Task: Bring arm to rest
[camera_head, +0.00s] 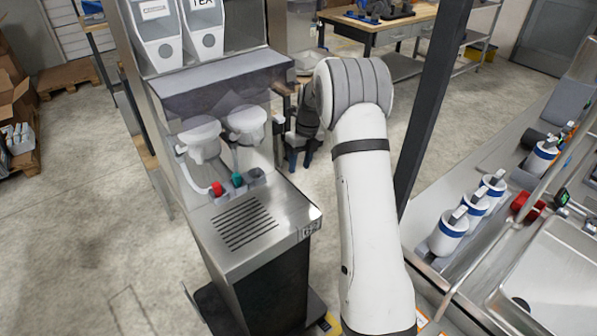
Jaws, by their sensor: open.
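My white arm rises from the bottom of the view and bends at a grey-ribbed joint. My gripper (299,158) hangs beyond that joint, just right of the dispenser cabinet (265,235). Its dark fingers point down and stand apart, with nothing seen between them. The arm hides part of the wrist. Whether the gripper touches the cabinet's side cannot be told.
The dispenser has a red knob (217,188), a teal knob (237,179) and a slotted drip plate (245,223). A dark post (432,100) stands right of my arm. Several blue-banded white containers (449,231) stand on the right counter.

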